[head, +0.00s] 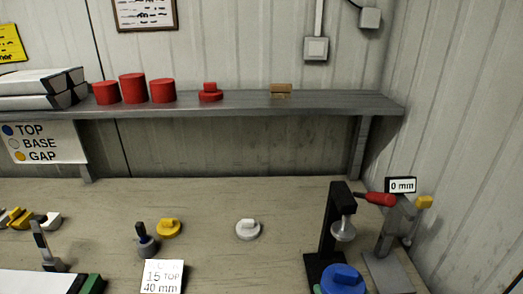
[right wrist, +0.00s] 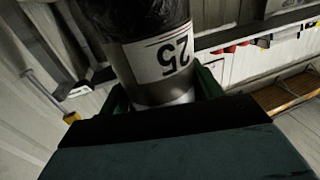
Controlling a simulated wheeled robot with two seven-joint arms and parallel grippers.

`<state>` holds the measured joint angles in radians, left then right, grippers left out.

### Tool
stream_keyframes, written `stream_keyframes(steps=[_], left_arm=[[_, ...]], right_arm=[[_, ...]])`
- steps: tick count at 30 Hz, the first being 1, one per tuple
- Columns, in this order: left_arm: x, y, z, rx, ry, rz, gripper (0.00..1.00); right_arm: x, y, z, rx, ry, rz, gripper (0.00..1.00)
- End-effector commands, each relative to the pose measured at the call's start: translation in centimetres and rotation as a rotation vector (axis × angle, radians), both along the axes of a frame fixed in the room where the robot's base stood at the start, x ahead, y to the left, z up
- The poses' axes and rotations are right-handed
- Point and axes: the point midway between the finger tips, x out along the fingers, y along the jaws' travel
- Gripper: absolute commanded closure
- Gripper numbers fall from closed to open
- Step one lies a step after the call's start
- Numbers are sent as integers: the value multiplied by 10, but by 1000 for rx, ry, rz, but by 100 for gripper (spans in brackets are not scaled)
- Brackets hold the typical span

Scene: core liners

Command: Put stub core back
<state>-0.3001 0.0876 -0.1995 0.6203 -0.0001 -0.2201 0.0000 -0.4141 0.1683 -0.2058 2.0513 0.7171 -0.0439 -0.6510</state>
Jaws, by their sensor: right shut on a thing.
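In the right wrist view, my right gripper (right wrist: 163,92) has its green fingers on both sides of a core tube (right wrist: 172,28) and is shut on it. The tube has a dark upper part, a white label reading "25" upside down, and a pale band near the fingers. Its far end runs out of the picture. In the head view, a round blue cap (head: 342,280) with a raised grip shows at the bottom edge, in front of the black stand. What is under it is mostly cut off.
The bench (head: 205,200) holds a yellow cap (head: 169,228), a white cap (head: 247,229), a "15 TOP 40 mm" card (head: 162,277), a black stand (head: 333,225) and a gauge reading 0 mm (head: 401,185). Red caps (head: 133,88) stand on the shelf (head: 230,104).

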Motion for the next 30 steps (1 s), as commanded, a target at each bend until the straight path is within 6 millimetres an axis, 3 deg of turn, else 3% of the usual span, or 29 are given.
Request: stream_keyframes(steps=[11,18,30], left_arm=[[0,-10,-34,-13,1,4,64],[0,-10,-62,-12,1,3,64],[0,-7,-72,-8,1,2,64]], right_arm=[[18,-5,4,-3,-27,-66,59],[31,-26,6,-3,-17,-193,59],[35,-45,9,2,0,-288,59]])
